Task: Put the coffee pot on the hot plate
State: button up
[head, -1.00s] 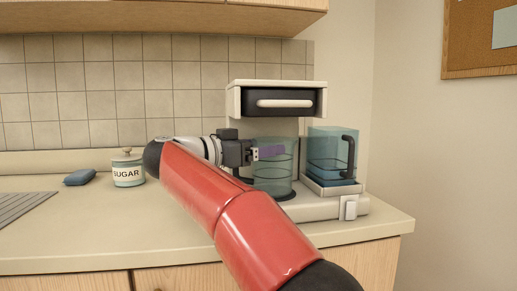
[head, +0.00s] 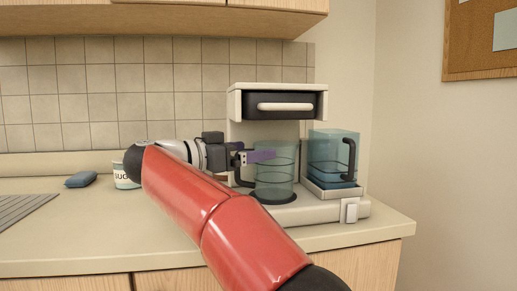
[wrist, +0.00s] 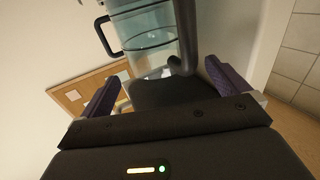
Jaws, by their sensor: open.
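The coffee pot (head: 274,172) is a clear bluish glass cylinder with a dark handle on its left side. It stands upright on the dark round hot plate (head: 287,200) of the coffee maker, and its base appears to rest on it. My gripper (head: 256,157) is at the pot's left, level with its upper part. In the wrist view, the purple-padded fingers of my gripper (wrist: 165,86) are spread wide, with the pot's dark handle (wrist: 187,45) showing between and ahead of them. I cannot tell whether a finger touches the pot.
The cream coffee maker (head: 236,132) has a drawer-like top above the pot. A bluish water tank (head: 330,165) with a black handle stands at its right. A sugar jar (head: 124,178), partly hidden by my arm, and a blue sponge (head: 81,179) lie left. The front counter is clear.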

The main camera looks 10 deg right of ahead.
jog(key=v, duration=0.8)
jog(key=shift+a+p, duration=0.3)
jog(key=shift+s, duration=0.1)
